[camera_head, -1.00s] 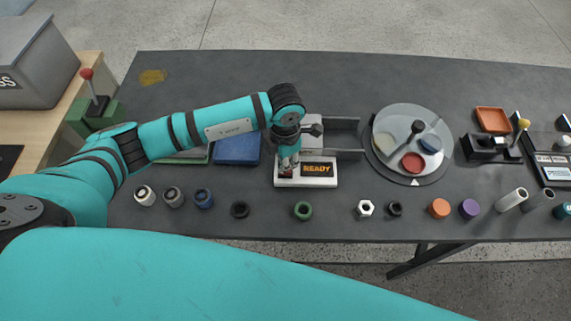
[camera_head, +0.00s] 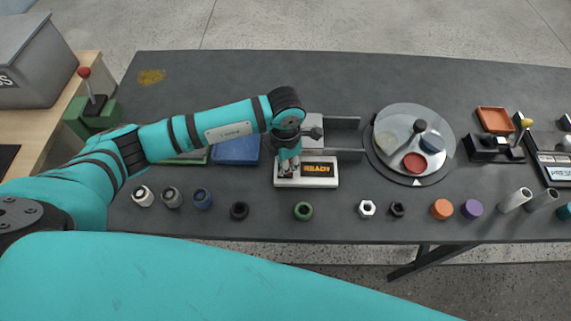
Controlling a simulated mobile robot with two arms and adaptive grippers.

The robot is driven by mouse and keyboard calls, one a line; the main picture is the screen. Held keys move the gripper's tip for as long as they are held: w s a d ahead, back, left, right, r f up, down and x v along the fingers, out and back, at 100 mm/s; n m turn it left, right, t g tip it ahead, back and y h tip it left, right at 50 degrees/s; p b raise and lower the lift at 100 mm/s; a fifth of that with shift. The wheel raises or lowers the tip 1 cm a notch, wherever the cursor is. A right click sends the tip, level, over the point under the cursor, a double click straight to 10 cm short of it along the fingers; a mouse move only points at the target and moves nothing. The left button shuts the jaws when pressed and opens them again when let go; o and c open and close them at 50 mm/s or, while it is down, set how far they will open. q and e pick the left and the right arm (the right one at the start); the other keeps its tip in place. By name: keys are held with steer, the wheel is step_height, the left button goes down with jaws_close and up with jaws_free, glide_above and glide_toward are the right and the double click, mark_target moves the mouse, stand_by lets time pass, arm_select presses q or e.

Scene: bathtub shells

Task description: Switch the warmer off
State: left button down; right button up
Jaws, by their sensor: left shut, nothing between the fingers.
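The warmer is a pale box (camera_head: 325,182) in the middle of the table, with a dark display reading "READY" in orange letters. My left arm reaches in from the left, and my left gripper (camera_head: 288,170) points down over the left part of this box, beside the display. The gripper is shut and empty. Its fingertips are small here, and I cannot tell whether they touch the box. Any switch under the gripper is hidden. My right gripper is not in view.
A grey turntable (camera_head: 437,115) with coloured pieces stands to the right. A blue tray (camera_head: 237,151) lies left of the warmer. A red-knobbed lever (camera_head: 93,95) stands at far left.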

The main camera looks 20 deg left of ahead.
arm_select(q)
steer(key=shift+r+p, duration=2.15)
steer(key=shift+r, duration=1.35)
steer(key=shift+s+f, duration=0.1)
